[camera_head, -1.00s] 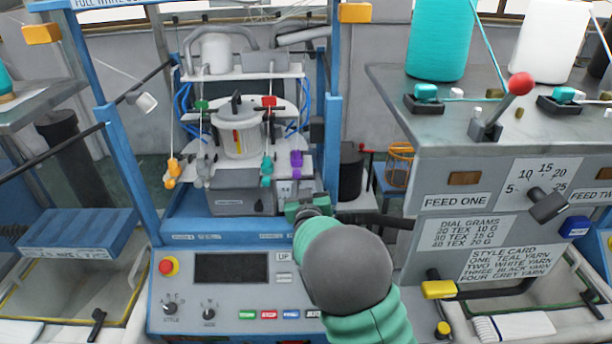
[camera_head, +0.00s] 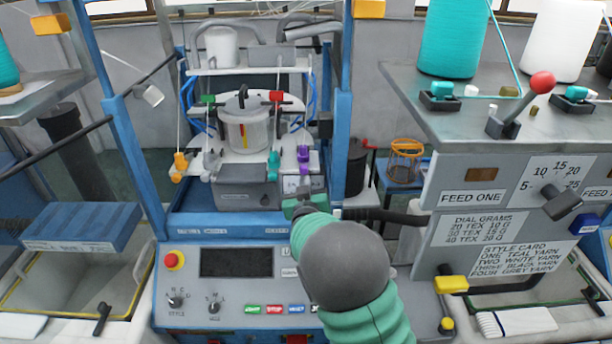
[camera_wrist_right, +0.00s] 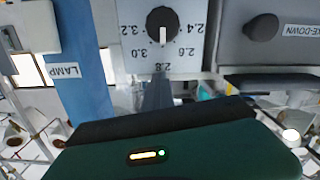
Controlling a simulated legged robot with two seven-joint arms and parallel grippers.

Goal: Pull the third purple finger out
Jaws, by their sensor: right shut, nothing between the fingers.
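A purple finger (camera_head: 304,156) hangs at the right front of the knitting head in the head view. Other fingers stand to its left: a teal one (camera_head: 273,164), a grey one (camera_head: 210,163) and an orange one (camera_head: 180,164). My right gripper (camera_head: 303,192) is just below the purple finger, shut with nothing held, its tips partly hidden by my arm. In the right wrist view my shut fingers (camera_wrist_right: 157,92) point at a dial (camera_wrist_right: 162,24) marked 2.4 to 3.2. No purple finger can be made out there. My left gripper is not in view.
A grey box (camera_head: 240,196) stands left of my right gripper. The control panel (camera_head: 200,309) is below. A blue post (camera_head: 341,110) rises close on the right. The feed unit (camera_head: 470,240) with yarn cones fills the right side.

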